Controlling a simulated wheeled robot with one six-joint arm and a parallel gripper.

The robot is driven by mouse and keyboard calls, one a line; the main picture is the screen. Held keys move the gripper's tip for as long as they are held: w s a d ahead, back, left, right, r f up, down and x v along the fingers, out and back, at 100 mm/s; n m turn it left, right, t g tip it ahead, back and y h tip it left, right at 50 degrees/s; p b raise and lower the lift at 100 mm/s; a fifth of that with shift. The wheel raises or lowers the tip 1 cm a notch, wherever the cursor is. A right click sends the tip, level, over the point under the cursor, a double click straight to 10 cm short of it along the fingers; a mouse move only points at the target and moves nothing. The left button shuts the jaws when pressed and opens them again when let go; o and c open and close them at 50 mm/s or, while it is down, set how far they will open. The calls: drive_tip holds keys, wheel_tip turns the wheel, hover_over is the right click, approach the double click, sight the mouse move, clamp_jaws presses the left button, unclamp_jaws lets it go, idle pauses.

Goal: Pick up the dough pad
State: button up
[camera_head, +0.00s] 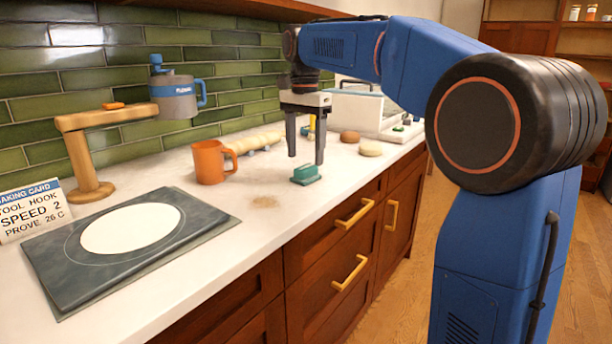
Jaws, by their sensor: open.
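My gripper (306,158) is open and points down over the counter, with two dark fingers apart and nothing visible between them. Just below the fingertips a small teal block (306,175) with a raised top lies on the white counter. It looks like a pad with a grip, but I cannot tell for certain that it is the dough pad. A gap seems to remain between the fingertips and the block. A dark slate mat (60,262) with a flat white disc (131,228) lies at the front left, well away from my gripper.
An orange mug (209,162) stands left of my gripper. A wooden stand (85,165), a grey-blue jug (176,97) and a baking card (33,210) are farther left. The counter front near the block is clear.

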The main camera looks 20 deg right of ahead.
sight(306, 167)
drive_tip(key=shift+s+d+f, duration=0.1)
drive_tip(key=shift+f, duration=1.15)
drive_tip(key=shift+s+f, duration=0.1)
drive_tip(key=shift+f, duration=1.15)
drive_tip(key=c, duration=1.1)
